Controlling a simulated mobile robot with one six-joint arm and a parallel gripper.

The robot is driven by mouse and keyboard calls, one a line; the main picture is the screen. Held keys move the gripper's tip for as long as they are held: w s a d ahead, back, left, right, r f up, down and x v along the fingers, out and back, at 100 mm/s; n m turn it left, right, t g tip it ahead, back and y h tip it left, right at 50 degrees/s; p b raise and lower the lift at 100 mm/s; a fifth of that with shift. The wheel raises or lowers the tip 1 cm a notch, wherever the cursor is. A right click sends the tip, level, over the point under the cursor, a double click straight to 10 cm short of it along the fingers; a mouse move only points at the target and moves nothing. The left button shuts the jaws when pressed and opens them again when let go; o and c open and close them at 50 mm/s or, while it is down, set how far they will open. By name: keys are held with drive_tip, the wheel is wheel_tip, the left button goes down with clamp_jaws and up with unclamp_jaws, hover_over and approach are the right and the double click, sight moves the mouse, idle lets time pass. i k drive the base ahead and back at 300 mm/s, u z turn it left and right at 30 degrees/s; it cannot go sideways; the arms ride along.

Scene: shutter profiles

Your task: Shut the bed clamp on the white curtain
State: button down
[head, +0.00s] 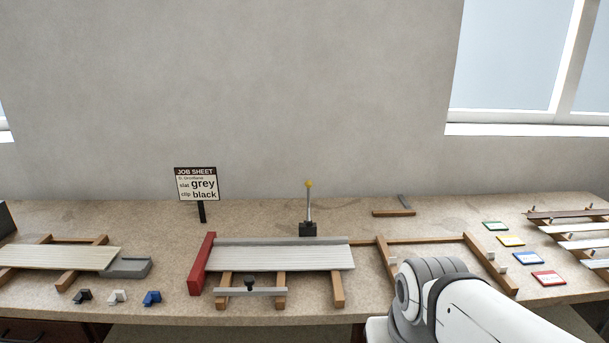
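The white curtain (285,259), a panel of joined pale slats, lies flat across wooden supports in the middle of the bench. Its left end is at a red block (203,265), and a grey strip runs along its back edge. Behind it stands an upright lever with a yellow knob (309,184) on a black base (308,229); this looks like the bed clamp, with its handle raised. A grey bar with a black knob (249,281) crosses the supports in front of the curtain. My arm enters at bottom right; my gripper is not visible.
A job sheet sign (197,184) reads grey slat, black clip. Black (82,297), white (117,297) and blue (152,298) clips lie front left. Another slatted panel (60,257) lies at left. Coloured cards (511,241) and a profile rack (570,226) are at right.

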sight(308, 184)
drive_tip(key=i, duration=1)
